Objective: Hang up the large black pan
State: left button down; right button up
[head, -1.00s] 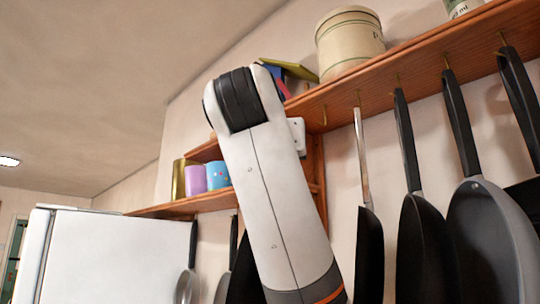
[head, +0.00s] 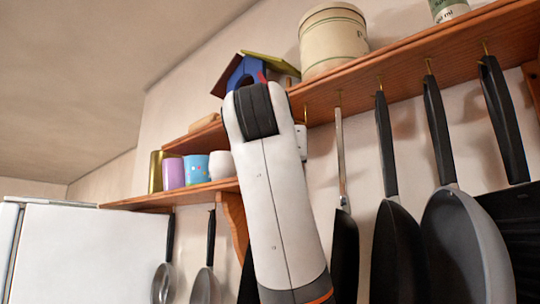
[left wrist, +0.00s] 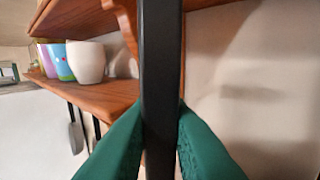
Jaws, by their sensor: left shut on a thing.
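My left gripper (left wrist: 158,125) has green fingers shut on a long flat black handle (left wrist: 162,70), seen upright in the left wrist view. The handle's upper end runs out of that view. In the head view my white left arm hides the gripper and most of what it holds. A dark edge (head: 247,282), perhaps the large black pan, shows beside the arm. An empty brass hook (head: 306,114) is under the wooden shelf (head: 408,72), just right of the arm's top. My right gripper is not in view.
Several dark pans (head: 398,245) hang from hooks to the right. Two small pans (head: 206,285) hang at left under a lower shelf (head: 175,198) with cups. A blue birdhouse (head: 240,75) and a cream canister (head: 333,40) stand above. A white fridge (head: 90,250) is at left.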

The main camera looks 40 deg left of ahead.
pick_arm(q)
jog(key=w+d, duration=0.2)
jog(key=w, duration=0.1)
jog(key=w+d+p, duration=0.1)
jog(key=w, duration=0.1)
jog(key=shift+f, duration=0.4)
dwell(0.5)
dwell(0.7)
jog(key=c, duration=1.3)
grip_release()
jog(key=shift+s, duration=0.1)
